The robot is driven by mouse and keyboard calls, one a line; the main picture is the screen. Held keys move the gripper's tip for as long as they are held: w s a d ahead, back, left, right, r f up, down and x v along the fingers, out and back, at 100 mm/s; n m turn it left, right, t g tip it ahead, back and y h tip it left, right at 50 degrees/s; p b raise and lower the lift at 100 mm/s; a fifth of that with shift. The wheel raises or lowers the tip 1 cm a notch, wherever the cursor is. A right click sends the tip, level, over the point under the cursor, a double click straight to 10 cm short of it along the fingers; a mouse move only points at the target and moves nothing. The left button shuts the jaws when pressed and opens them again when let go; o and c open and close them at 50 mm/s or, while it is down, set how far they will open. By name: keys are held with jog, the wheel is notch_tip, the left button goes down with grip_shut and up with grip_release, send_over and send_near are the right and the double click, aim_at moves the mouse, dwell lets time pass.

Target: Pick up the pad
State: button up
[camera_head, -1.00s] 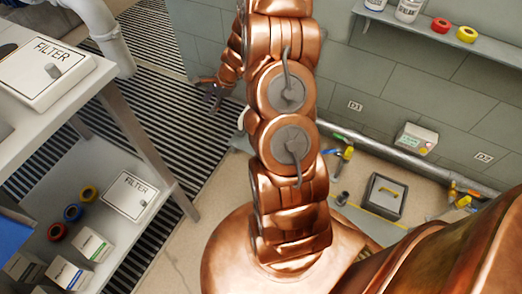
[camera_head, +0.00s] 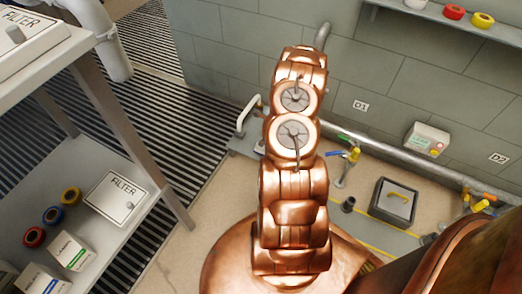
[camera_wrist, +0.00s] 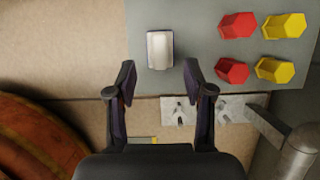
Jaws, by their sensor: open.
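A pale block with a white top (camera_wrist: 160,49) lies on a grey board (camera_wrist: 200,75) in the wrist view; it looks like the pad, but I cannot be sure. My gripper (camera_wrist: 160,78) is open and empty, with its two dark fingers apart. The block appears just beyond the fingertips, roughly centred between them. I cannot tell the height gap. In the head view my arm hides the gripper, and I cannot make out the block there.
Red (camera_wrist: 237,25) and yellow (camera_wrist: 283,25) cup-like pieces sit right of the block. A bench with filter boxes (camera_head: 117,197) stands left in the head view. A wall pipe (camera_head: 400,166) runs along the back right, near a grey case (camera_head: 393,202).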

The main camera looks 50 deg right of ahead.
jog(key=shift+b+x, duration=1.15)
jog(key=shift+x, duration=2.25)
jog(key=shift+s, duration=0.1)
grip_shut()
